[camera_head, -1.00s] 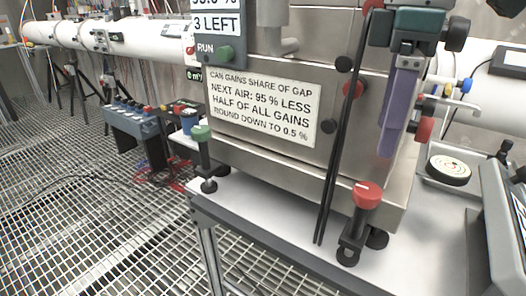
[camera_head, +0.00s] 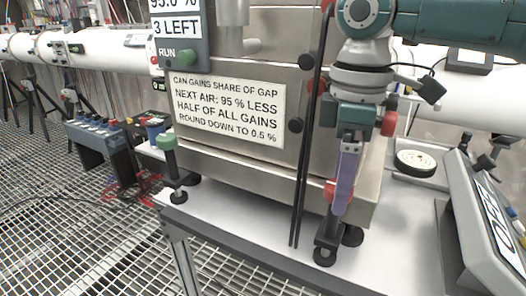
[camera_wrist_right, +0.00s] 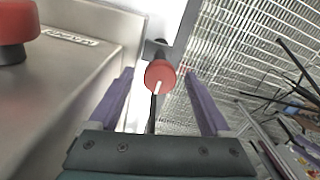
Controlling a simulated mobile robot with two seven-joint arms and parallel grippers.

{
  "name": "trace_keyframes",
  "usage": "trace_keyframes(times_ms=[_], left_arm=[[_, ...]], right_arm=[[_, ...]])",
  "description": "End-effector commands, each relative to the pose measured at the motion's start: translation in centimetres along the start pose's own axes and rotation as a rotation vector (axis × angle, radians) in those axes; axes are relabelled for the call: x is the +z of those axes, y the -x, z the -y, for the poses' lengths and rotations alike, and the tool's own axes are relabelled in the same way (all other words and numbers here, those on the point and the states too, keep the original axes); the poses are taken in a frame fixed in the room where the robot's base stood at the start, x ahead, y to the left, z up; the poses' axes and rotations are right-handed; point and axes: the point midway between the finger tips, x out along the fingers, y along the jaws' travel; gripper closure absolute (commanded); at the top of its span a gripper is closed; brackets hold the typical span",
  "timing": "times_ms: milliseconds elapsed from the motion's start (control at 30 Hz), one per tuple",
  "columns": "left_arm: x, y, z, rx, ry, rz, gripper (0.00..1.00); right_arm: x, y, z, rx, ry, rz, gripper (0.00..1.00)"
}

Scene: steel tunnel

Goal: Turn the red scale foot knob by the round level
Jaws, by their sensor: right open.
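The red scale foot knob (camera_head: 329,191) sits on its black foot at the scale's front right corner, partly hidden behind my right gripper's purple finger. In the right wrist view the red knob (camera_wrist_right: 160,74) with a white mark shows between the two spread purple fingers. My right gripper (camera_head: 342,207) is open, pointing down at the knob; I cannot tell whether a finger touches it. The round level (camera_head: 415,163), white with a black rim, lies on the table right of the scale. My left gripper is not in view.
The steel scale (camera_head: 250,165) carries a text sign (camera_head: 227,110). Thin black rods (camera_head: 302,170) stand just left of the knob. A green foot knob (camera_head: 167,142) is at the scale's left corner. A tilted grey display (camera_head: 482,225) stands at right. The table front (camera_head: 385,250) is clear.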

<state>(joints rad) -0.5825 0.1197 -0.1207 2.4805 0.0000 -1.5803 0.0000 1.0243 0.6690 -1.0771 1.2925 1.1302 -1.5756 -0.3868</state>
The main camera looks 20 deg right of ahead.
Motion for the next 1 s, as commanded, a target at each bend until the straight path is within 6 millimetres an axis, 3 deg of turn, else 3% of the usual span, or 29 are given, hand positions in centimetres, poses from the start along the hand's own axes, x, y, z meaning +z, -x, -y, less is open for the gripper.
trace_keyframes(times_ms=[67, 767, 1000], left_arm=[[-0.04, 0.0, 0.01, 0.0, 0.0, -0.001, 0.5], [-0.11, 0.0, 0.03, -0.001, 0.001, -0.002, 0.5], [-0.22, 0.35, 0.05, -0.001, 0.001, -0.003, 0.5]], right_arm=[[-0.01, 0.01, 0.01, 0.0, 0.0, 0.0, 0.2], [-0.03, 0.07, 0.01, 0.0, 0.0, -0.001, 0.98], [-0.03, 0.2, 0.03, -0.001, -0.012, -0.001, 1.0]])
